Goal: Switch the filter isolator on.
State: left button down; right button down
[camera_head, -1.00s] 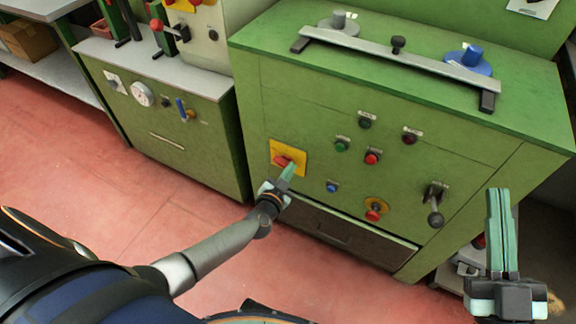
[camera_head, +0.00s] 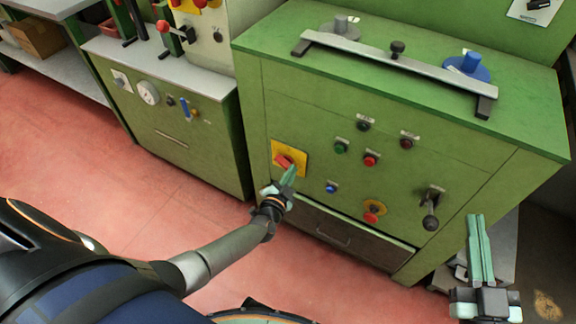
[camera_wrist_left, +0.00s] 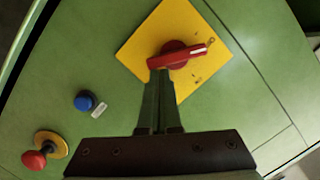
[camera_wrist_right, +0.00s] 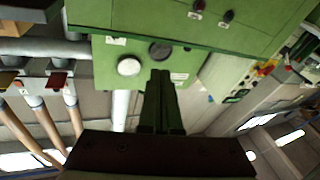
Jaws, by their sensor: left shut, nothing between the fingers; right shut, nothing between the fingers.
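The isolator is a red rotary handle (camera_head: 283,161) on a square yellow plate (camera_head: 299,150), low on the left of the green cabinet front. In the left wrist view the red handle (camera_wrist_left: 178,57) lies nearly crosswise on the yellow plate (camera_wrist_left: 165,22), with a white mark at its right end. My left gripper (camera_head: 292,171) is shut and empty, its tips at the handle's left end in the wrist view (camera_wrist_left: 161,76); I cannot tell whether they touch. My right gripper (camera_head: 475,220) is shut and empty, away from the isolator, right of the cabinet front.
On the same front are a blue button (camera_head: 330,188), a red knob on a round yellow base (camera_head: 372,214), a black lever (camera_head: 431,212) and several small buttons. A drawer (camera_head: 345,232) lies below. The red floor is clear on the left.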

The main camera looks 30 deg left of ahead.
pick_arm(q)
jog(key=shift+f+m, duration=0.25)
jog(key=shift+m, duration=0.25)
jog(key=shift+f+m+t+y, duration=0.3)
jog(key=shift+m+y, duration=0.1)
jog(key=shift+m, duration=0.3)
jog(key=m, duration=0.1)
jog(key=f+m+b, duration=0.1)
jog(key=m, duration=0.1)
jog(key=shift+t, duration=0.3)
pick_arm(e)
jog(key=r, duration=0.2)
jog(key=r+n+t+y, duration=0.1)
jog(key=s+r+t+y, duration=0.1)
jog(key=r, duration=0.1)
jog(key=shift+s+a+r+n, duration=0.1)
jog(key=shift+a+r+n, duration=0.05)
jog(key=shift+r+n, duration=0.15)
